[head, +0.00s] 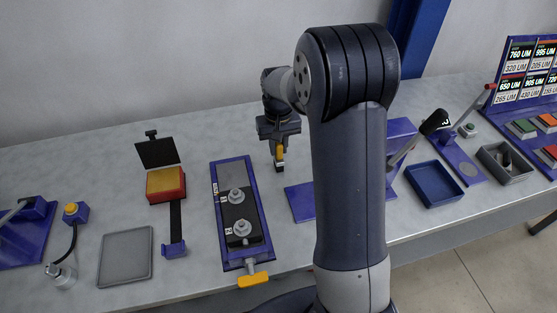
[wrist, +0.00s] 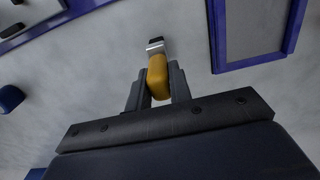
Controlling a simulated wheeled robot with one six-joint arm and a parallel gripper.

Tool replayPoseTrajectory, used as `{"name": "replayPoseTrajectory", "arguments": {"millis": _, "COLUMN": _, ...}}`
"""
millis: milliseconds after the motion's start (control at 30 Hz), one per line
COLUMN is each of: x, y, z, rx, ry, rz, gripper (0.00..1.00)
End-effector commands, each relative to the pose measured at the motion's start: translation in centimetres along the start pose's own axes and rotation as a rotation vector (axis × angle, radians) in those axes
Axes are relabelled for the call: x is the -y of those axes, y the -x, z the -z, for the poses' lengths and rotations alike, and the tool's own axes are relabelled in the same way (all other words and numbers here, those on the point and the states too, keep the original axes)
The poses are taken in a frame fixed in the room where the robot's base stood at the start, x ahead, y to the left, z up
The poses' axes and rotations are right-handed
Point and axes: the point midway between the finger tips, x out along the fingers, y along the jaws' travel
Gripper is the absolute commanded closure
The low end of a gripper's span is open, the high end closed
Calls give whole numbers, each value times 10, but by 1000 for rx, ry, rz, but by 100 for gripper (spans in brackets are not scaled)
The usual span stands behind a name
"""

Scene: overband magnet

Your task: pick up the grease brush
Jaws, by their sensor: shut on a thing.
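The grease brush (wrist: 157,75) has a yellow handle, a pale metal band and a dark tip in the wrist view. My gripper (wrist: 158,85) is shut on the yellow handle, with a dark finger on each side of it. In the head view the brush (head: 280,152) hangs or stands below my gripper (head: 279,142), with its dark end downward. I cannot tell whether its tip touches the table.
A blue-framed plate with two knobs (head: 251,172) lies just left of my gripper. A red and yellow box (head: 166,184) and a grey tray (head: 103,270) are farther left. A blue tray (head: 434,202) lies at right. My arm hides part of the middle.

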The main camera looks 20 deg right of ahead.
Motion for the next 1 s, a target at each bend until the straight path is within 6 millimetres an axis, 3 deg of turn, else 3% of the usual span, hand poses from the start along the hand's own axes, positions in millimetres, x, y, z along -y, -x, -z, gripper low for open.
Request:
{"name": "replayPoseTrajectory", "arguments": {"millis": 333, "x": 0, "y": 8, "z": 0, "rx": -2, "ry": 0, "rz": 0, "gripper": 100}}
{"name": "replayPoseTrajectory", "arguments": {"millis": 700, "x": 0, "y": 77, "z": 1, "rx": -5, "ry": 0, "rz": 0, "gripper": 100}}
{"name": "replayPoseTrajectory", "arguments": {"millis": 1000, "x": 0, "y": 101, "z": 0, "rx": 0, "ry": 0, "rz": 0, "gripper": 100}}
